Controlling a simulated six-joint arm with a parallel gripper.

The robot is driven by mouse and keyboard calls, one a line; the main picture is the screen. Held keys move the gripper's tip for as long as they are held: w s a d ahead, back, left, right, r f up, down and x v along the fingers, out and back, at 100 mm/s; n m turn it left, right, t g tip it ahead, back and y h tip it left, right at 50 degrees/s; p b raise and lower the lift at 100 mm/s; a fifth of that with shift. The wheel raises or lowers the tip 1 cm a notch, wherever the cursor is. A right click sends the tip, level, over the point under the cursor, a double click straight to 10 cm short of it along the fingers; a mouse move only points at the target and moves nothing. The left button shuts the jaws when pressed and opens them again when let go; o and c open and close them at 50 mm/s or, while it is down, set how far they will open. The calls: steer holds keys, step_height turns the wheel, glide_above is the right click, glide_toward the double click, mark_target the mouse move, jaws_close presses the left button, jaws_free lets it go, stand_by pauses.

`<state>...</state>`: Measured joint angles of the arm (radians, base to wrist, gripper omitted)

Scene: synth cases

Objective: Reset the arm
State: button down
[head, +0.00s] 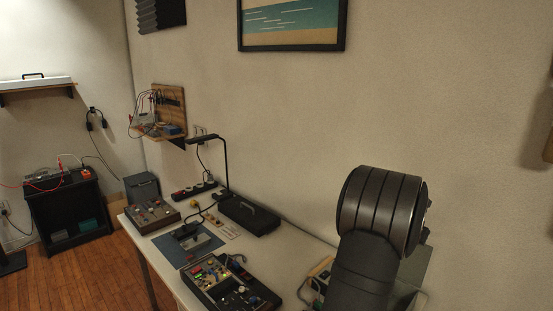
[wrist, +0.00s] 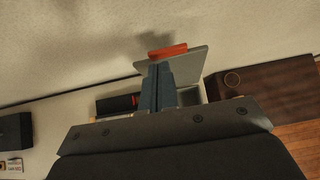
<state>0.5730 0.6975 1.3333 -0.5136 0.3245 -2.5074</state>
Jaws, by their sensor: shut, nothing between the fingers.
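My gripper (wrist: 163,67) shows in the wrist view, its two dark blue-grey fingers together with nothing between them. Its tips are in front of a grey panel (wrist: 195,60) with a red bar (wrist: 167,50) along its upper edge; I cannot tell whether they touch. In the head view my dark arm rises at the lower right, over the right end of the white table (head: 165,240). The gripper itself is out of that view.
An instrument box with knobs (head: 232,284), a blue mat (head: 172,250), a black case (head: 248,215) and another control box (head: 152,213) crowd the table. A desk lamp (head: 224,160) stands behind. In the wrist view a brown box (wrist: 265,88) is at right. The wall is close behind.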

steer(key=s+a+f, duration=1.2)
steer(key=f, duration=0.4)
steer(key=shift+s+a, duration=0.35)
steer(key=shift+s, duration=0.05)
stand_by(1.1)
stand_by(0.3)
steer(key=w+d+r, duration=0.3)
steer(key=r, duration=0.5)
steer(key=shift+r, duration=0.35)
stand_by(0.4)
stand_by(0.3)
